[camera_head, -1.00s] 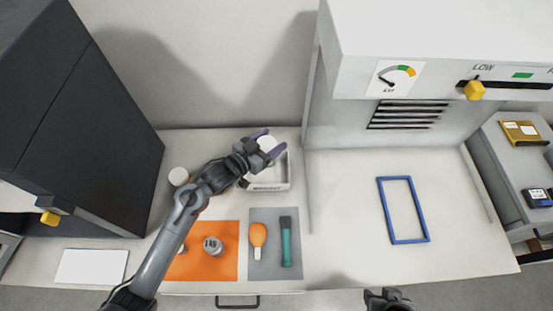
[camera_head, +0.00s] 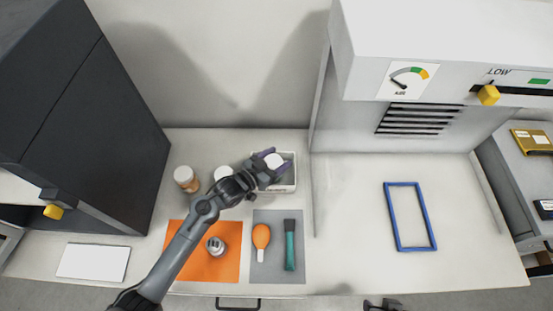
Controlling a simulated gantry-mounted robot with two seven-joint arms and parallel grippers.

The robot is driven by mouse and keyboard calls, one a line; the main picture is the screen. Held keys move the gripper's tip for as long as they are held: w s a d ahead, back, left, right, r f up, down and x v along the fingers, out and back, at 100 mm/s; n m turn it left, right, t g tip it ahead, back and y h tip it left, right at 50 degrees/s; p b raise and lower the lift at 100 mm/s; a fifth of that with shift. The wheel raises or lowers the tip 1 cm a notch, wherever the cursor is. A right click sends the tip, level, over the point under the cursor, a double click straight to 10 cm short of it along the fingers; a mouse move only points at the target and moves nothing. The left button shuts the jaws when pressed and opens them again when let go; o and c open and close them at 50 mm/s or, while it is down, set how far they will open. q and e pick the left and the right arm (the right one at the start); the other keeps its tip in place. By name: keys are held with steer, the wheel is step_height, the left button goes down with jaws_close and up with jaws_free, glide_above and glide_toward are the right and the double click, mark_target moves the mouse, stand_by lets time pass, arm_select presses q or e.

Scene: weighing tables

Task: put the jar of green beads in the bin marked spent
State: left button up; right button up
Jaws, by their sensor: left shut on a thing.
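My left gripper (camera_head: 268,160) has purple fingertips and is shut on a jar with a white lid (camera_head: 274,160). The jar is at the opening of a small pale bin (camera_head: 288,188) at the back of the left bench. The fingers and wrist hide the jar's sides, so I cannot tell the colour of its beads here. The bin's front marking is too small and partly covered to read. My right gripper (camera_head: 384,304) shows only partly at the bottom edge.
A white-lidded jar with brownish contents (camera_head: 187,179) and another white lid (camera_head: 223,173) are left of the bin. In front are an orange mat (camera_head: 232,268) with a metal weight (camera_head: 215,245) and a grey mat (camera_head: 275,274) with tools. A blue frame (camera_head: 391,219) lies right.

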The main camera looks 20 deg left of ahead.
arm_select(q)
steer(key=shift+f, duration=0.2)
steer(key=o, duration=1.2)
steer(key=shift+o, duration=0.2)
steer(key=shift+r, duration=0.15)
steer(key=shift+s+r, duration=0.1)
steer(key=shift+r, duration=0.05)
steer(key=v, duration=1.2)
steer(key=shift+p, duration=0.4)
steer(key=shift+a, duration=0.1)
